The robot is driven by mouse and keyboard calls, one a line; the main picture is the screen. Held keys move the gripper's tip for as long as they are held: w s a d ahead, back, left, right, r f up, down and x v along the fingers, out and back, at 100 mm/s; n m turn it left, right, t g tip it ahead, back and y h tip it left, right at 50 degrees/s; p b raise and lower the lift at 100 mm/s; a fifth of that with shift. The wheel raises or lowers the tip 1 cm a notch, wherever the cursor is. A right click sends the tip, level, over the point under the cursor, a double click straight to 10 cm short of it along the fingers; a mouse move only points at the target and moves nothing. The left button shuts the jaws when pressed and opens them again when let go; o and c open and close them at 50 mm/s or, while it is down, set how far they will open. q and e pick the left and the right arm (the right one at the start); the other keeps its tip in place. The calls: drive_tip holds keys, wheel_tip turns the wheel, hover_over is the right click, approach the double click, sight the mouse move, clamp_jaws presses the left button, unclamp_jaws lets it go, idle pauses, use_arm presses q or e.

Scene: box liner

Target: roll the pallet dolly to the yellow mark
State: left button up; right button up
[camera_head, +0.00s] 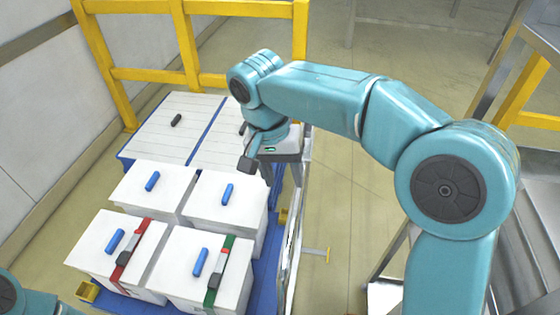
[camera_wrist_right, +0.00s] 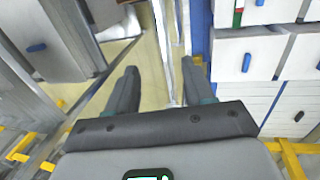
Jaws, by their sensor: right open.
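A blue pallet base (camera_head: 265,287), which looks like the dolly, shows under and beside several white boxes with blue handles. The near left box (camera_head: 90,243) has a red strap and the near right box (camera_head: 184,270) a green strap. My right gripper (camera_head: 268,166) is open above the right side of the load, by a metal rail (camera_head: 291,245). In the right wrist view its fingers (camera_wrist_right: 160,70) are spread, with a metal rail (camera_wrist_right: 167,45) showing between them and nothing held. I cannot make out a yellow mark on the floor. My left gripper is out of view.
A yellow guard rail (camera_head: 190,75) stands behind the load. White slatted panels (camera_head: 175,118) with dark handles lie at the back. Metal framing (camera_head: 500,65) stands at right. Open floor (camera_head: 345,190) lies right of the load.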

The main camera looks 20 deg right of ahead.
drive_tip(key=r, duration=0.3)
drive_tip(key=shift+w+a+r, duration=0.15)
drive_tip(key=shift+a, duration=0.15)
